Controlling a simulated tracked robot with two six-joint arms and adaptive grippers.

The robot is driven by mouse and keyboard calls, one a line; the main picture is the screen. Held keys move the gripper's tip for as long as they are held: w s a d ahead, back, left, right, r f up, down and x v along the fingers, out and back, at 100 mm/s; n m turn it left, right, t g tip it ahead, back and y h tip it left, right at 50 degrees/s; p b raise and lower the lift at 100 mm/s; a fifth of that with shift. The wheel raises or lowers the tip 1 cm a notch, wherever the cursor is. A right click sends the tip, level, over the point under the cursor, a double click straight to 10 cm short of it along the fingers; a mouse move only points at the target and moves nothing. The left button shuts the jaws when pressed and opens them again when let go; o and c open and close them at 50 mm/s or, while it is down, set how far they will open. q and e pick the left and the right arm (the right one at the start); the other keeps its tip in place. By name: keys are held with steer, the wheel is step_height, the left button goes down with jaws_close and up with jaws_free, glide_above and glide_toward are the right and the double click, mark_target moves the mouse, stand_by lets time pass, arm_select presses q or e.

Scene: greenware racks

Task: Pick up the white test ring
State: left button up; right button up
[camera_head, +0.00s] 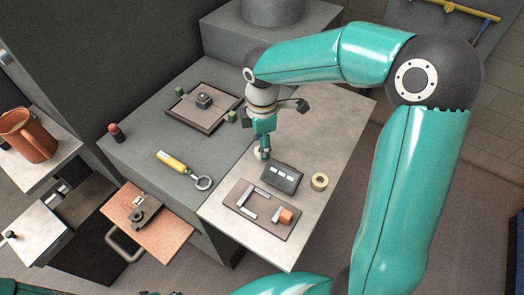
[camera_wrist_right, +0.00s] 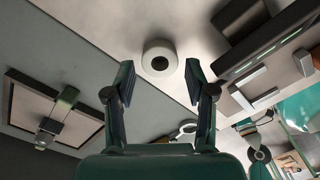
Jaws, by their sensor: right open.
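The white test ring (camera_wrist_right: 147,56) is a short, thick white ring with a dark hole, lying on the light grey tabletop. In the right wrist view it is ahead of the fingertips and roughly centred between them. My right gripper (camera_wrist_right: 160,78) is open and empty, with a finger on either side of the gap. In the head view the right gripper (camera_head: 263,146) points down over the white ring (camera_head: 257,154), which it partly hides. I cannot tell the exact height between them. My left gripper is not in view.
A dark box with light panels (camera_head: 283,179) and a cream ring (camera_head: 319,181) stand close to the right of the gripper. A brown tray (camera_head: 285,228) with metal bars and an orange block lies in front. A yellow-handled tool (camera_head: 174,161) lies left on the darker surface.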

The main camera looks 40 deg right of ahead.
step_height(320, 180, down, 2)
steer(key=shift+f, duration=0.2)
steer(key=c, duration=0.8)
steer(key=shift+r, duration=0.1)
